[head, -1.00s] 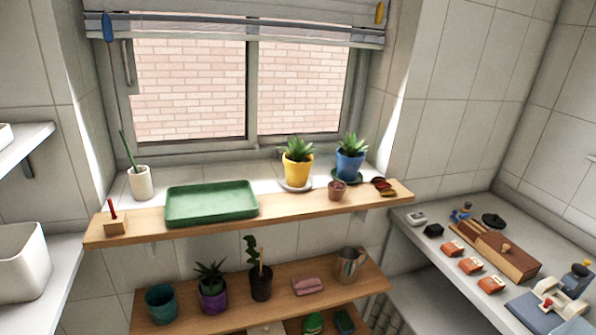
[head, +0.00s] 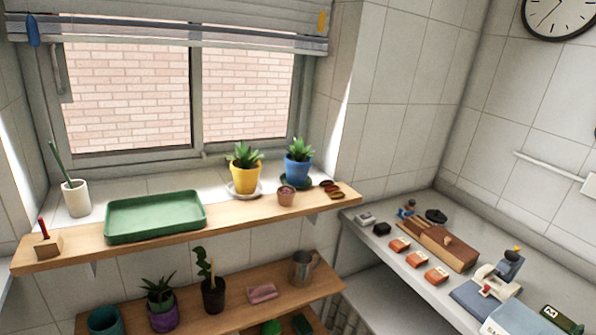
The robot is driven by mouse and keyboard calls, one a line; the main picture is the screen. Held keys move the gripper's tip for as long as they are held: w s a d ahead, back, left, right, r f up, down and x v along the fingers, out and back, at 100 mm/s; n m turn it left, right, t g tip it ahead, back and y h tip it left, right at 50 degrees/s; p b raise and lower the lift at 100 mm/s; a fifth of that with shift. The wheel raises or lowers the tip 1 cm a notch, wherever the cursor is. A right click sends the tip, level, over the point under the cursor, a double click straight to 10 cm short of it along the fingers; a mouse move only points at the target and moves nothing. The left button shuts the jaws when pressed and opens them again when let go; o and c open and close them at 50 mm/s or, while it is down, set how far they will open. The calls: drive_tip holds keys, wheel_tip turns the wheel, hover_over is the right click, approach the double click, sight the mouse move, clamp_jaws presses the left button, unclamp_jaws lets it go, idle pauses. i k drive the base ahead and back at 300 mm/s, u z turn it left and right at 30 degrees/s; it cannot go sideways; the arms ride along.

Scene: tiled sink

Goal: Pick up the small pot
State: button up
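A small reddish-brown pot (head: 287,196) stands upright on the wooden shelf (head: 236,214) under the window, near the shelf's right part. It is in front of a blue pot with a green plant (head: 298,165) and right of a yellow pot with a plant (head: 244,174). Several small dark red-brown pieces lie just right of it. My gripper does not show in the view.
A green tray (head: 155,216) fills the shelf's left middle. A white pot (head: 76,198) and a wooden block (head: 47,246) stand at its left. A lower shelf (head: 240,312) holds more pots and a metal jug (head: 302,268). A cluttered counter (head: 352,252) is at right.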

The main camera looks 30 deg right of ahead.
sight(286, 195)
drive_tip(key=k, duration=0.4)
drive_tip(key=z, duration=0.7)
drive_tip(key=i, duration=1.9)
drive_tip(key=u, duration=0.65)
